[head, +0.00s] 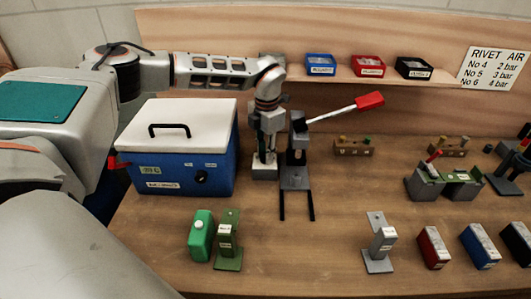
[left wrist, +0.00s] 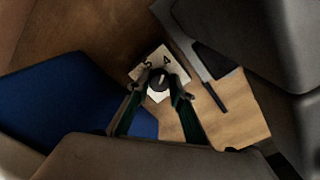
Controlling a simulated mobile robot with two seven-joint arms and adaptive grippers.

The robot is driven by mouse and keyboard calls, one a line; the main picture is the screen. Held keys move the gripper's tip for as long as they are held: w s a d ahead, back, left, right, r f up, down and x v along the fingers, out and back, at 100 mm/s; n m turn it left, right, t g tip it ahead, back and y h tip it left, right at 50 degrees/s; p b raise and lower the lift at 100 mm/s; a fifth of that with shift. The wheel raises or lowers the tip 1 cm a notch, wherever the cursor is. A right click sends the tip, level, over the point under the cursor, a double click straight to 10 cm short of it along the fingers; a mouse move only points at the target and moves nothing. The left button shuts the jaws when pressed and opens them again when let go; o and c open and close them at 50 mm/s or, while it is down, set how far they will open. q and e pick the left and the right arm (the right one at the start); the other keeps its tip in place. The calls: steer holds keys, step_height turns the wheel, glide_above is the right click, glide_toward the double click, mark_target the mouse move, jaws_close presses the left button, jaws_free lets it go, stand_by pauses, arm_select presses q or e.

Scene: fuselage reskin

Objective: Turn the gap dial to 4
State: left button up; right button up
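The gap dial (left wrist: 158,82) is a small dark round knob with a pale mark, on a pale plate (left wrist: 146,64) with numerals; a 4 and what looks like a 5 are readable. The pale mark points roughly toward the 4 side, but its exact setting is too small to tell. My left gripper (left wrist: 159,87) has its two dark green fingers on either side of the knob, seemingly touching it. In the head view my left gripper (head: 264,150) points down over the pale block (head: 265,172), and the dial is hidden there. My right gripper is not in view.
A blue cooler-like box (head: 205,180) with a white lid stands close left. A lever tool (head: 297,150) with a red handle (head: 368,101) stands close right. The bench's middle front is clear.

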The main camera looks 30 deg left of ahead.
arm_select(q)
steer(key=o, duration=0.3)
steer(key=shift+r, duration=0.1)
step_height(320, 180, up, 12)
steer(key=shift+d+f, duration=0.1)
stand_by(0.4)
steer(key=shift+s, duration=0.1)
stand_by(0.4)
